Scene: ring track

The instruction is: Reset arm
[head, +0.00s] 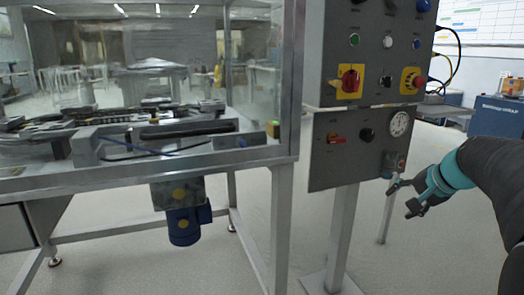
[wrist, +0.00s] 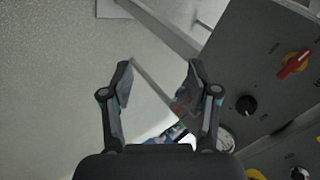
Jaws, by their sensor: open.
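My gripper (head: 400,197) is at the right in the head view, at the end of my dark arm with a teal band. It is beside the lower right edge of the lower grey control panel (head: 345,165). In the wrist view my gripper (wrist: 158,85) has its two fingers spread apart with nothing held between them. The panel (wrist: 265,60) fills the right of the wrist view, with a red-handled switch (wrist: 293,64) and a black knob (wrist: 246,105). Whether the fingers touch the panel cannot be told.
The upper control box (head: 372,70) carries a red rotary switch (head: 350,81) and a red button on yellow (head: 413,80). A metal-framed machine table (head: 285,200) stands at the left. A post holds the panels. Open floor (head: 420,260) lies below my gripper. Blue cabinets stand behind right.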

